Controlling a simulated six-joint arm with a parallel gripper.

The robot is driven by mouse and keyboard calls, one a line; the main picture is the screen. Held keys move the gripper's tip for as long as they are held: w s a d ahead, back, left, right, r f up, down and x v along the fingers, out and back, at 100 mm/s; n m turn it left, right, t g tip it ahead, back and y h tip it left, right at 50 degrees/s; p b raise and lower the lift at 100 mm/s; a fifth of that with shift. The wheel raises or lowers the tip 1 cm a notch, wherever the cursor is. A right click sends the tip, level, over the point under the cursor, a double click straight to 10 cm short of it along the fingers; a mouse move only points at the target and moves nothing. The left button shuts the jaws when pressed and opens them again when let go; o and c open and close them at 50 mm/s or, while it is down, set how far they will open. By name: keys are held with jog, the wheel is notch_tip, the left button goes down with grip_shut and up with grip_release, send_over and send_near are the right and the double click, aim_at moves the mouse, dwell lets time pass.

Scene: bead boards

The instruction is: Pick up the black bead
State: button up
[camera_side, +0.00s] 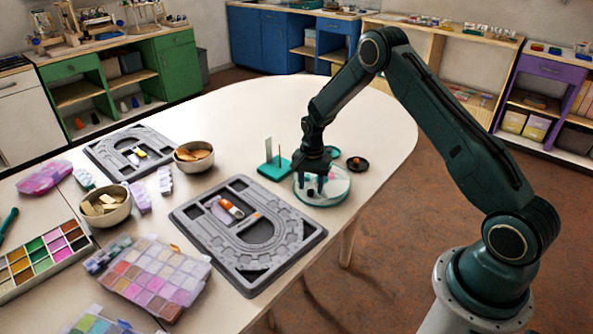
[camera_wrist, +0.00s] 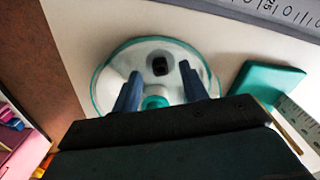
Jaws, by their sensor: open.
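The black bead (camera_wrist: 160,66) lies in a round clear dish with a teal rim (camera_wrist: 101,70). The dish also shows in the side view (camera_side: 336,198), on the table's right part. My gripper (camera_side: 314,190) points down over the dish. In the wrist view its two blue fingers (camera_wrist: 160,78) are apart, with the bead between and slightly beyond their tips, not gripped. In the side view the bead is a small dark spot (camera_side: 310,193) by the fingers. A teal round piece (camera_wrist: 156,101) shows between the fingers, partly hidden by my gripper.
A teal block with an upright metal plate (camera_side: 272,167) stands close left of the dish. A grey bead board (camera_side: 290,259) lies to the left front. Bowls and bead boxes fill the table's left side.

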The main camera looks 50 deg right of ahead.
jog(key=shift+f, duration=0.9)
grip_shut()
